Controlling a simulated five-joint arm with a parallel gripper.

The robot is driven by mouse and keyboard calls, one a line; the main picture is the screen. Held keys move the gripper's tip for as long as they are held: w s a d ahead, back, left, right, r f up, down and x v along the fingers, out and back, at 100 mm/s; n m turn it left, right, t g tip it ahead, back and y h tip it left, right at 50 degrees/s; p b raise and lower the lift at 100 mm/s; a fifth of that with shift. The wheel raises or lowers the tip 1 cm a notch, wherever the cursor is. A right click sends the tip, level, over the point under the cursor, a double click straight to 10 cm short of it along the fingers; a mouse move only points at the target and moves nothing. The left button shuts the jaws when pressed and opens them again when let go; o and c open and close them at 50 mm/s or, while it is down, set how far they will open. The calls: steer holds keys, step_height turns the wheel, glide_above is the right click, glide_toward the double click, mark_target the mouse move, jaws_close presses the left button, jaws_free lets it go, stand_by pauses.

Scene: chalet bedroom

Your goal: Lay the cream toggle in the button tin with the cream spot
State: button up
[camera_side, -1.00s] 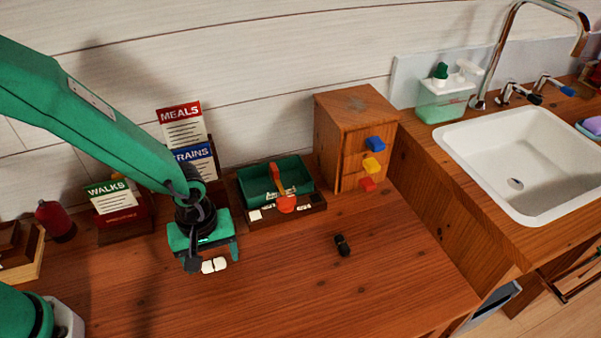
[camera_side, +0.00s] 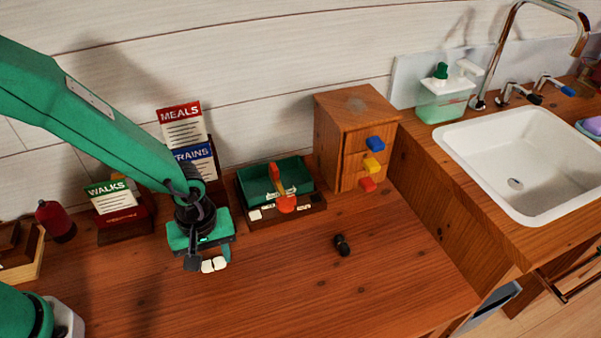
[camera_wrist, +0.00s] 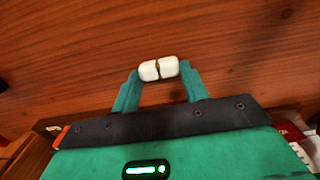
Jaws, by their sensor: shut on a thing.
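The cream toggle (camera_side: 214,264) is a small white, waisted piece at the front of my gripper, low over the wooden worktop. My gripper (camera_wrist: 158,76) is shut on it; in the wrist view the toggle (camera_wrist: 158,69) lies crosswise between the two green fingertips. Whether it touches the wood is hard to tell. A green open tin (camera_side: 258,187) stands behind and to the right of my gripper, in a wooden holder (camera_side: 280,217). A pale square (camera_side: 255,214) shows at the holder's front left. I cannot make out which compartment bears the cream spot.
A dark toggle (camera_side: 342,245) lies on the open worktop to the right. A small wooden drawer cabinet (camera_side: 335,140) stands behind right, card racks (camera_side: 120,215) behind left. The front worktop is clear.

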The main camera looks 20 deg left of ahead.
steer(key=shift+r, duration=0.85)
step_height(320, 180, up, 2)
steer(key=s+d+r, duration=0.5)
steer(key=s+r, duration=0.2)
steer(key=s, duration=0.3)
steer(key=shift+s+d, duration=0.15)
steer(key=shift+s, duration=0.05)
steer(key=shift+w, duration=0.1)
step_height(320, 180, up, 5)
steer(key=m, duration=0.2)
glide_above(212, 260)
steer(key=s+d, duration=0.2)
steer(key=d, duration=0.2)
steer(key=w+a+r+m, duration=0.7)
steer(key=w+a+r, duration=0.5)
steer(key=w+a, duration=0.3)
steer(key=shift+a+r, duration=0.15)
steer(key=shift+a, duration=0.25)
steer(key=shift+w, duration=0.1)
